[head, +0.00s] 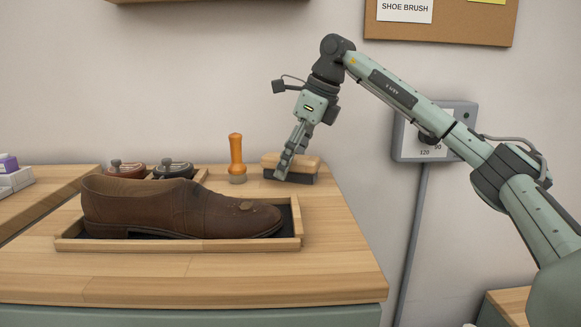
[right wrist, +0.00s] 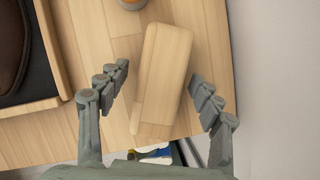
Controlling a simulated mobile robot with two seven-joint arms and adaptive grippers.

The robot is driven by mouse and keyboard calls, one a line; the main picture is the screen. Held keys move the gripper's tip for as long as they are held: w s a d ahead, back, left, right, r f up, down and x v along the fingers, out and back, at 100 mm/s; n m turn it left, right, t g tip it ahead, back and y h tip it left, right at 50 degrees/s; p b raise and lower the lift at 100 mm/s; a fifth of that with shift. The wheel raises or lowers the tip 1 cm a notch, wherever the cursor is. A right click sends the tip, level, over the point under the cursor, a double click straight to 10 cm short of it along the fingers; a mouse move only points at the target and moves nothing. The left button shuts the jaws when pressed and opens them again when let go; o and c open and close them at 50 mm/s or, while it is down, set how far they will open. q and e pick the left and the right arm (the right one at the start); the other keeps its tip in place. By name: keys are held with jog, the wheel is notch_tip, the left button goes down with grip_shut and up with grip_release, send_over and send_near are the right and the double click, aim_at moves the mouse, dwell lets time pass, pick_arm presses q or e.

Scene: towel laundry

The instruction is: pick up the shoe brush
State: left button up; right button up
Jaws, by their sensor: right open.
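The shoe brush (head: 306,163) has a light wooden back over a dark lower part. It lies at the back right of the wooden counter in the head view. My right gripper (head: 281,175) reaches down to it from above and hides part of it. In the right wrist view the brush's wooden back (right wrist: 164,75) shows between the two spread fingers of the right gripper (right wrist: 162,90). There is a gap on both sides, so the gripper is open and empty. My left gripper is in neither view.
A brown shoe (head: 180,208) sits in a wooden tray (head: 75,244) in front of the brush. An orange-handled tool (head: 236,155) stands just left of the brush. The wall is close behind.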

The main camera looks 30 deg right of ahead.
jog(key=c, duration=1.4)
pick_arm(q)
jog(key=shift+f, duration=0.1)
pick_arm(e)
jog(key=shift+c, duration=0.2)
notch_tip(320, 180, up, 9)
jog(key=shift+r+p, duration=0.1)
jog(key=shift+p, duration=0.5)
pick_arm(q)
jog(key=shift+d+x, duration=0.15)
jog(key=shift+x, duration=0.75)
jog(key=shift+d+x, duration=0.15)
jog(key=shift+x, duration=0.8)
pick_arm(e)
jog(key=shift+r, duration=0.65)
